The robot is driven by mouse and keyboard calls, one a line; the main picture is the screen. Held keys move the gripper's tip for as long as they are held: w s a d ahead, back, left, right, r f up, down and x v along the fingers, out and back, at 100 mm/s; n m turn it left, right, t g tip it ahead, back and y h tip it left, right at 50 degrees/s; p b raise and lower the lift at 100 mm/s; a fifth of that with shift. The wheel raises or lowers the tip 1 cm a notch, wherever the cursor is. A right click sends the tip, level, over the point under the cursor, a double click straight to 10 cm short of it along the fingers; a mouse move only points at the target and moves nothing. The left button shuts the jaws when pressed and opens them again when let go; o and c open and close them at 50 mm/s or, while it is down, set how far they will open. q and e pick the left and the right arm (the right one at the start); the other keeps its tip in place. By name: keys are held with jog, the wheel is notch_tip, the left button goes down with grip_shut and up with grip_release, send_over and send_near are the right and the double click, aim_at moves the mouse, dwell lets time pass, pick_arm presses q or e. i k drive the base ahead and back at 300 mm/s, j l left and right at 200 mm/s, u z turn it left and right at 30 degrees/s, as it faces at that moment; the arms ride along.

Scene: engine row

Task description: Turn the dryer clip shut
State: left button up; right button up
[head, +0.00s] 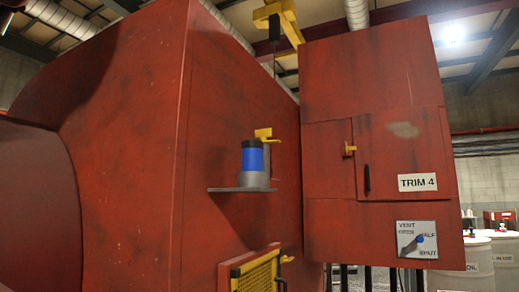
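A canister with a black top, a blue band and a grey base (252,163) stands upright on a small grey shelf (225,190) on the side of a large red housing. It looks like the dryer. A yellow clip (264,133) is at its top, beside a grey upright behind the canister. The clip lies roughly level and sticks out to the right. I cannot tell whether it bears on the canister's top. Neither of my grippers is in view.
Right of the canister, a red cabinet labelled TRIM 4 (420,182) has a yellow latch (349,150), a black handle (367,180) and a vent dial with a blue knob (419,239). A yellow-framed grille (256,272) is below the shelf. White drums (456,262) stand at far right.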

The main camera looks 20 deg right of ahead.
aim_at(263, 134)
jog(key=i+l+u, duration=0.1)
jog(key=l, duration=0.4)
jog(key=i+l, duration=0.2)
jog(key=l, duration=0.35)
jog(key=i+l+u, duration=0.15)
jog(key=l, duration=0.35)
jog(key=l+u, duration=0.1)
jog(key=l, duration=0.45)
jog(key=i, duration=0.05)
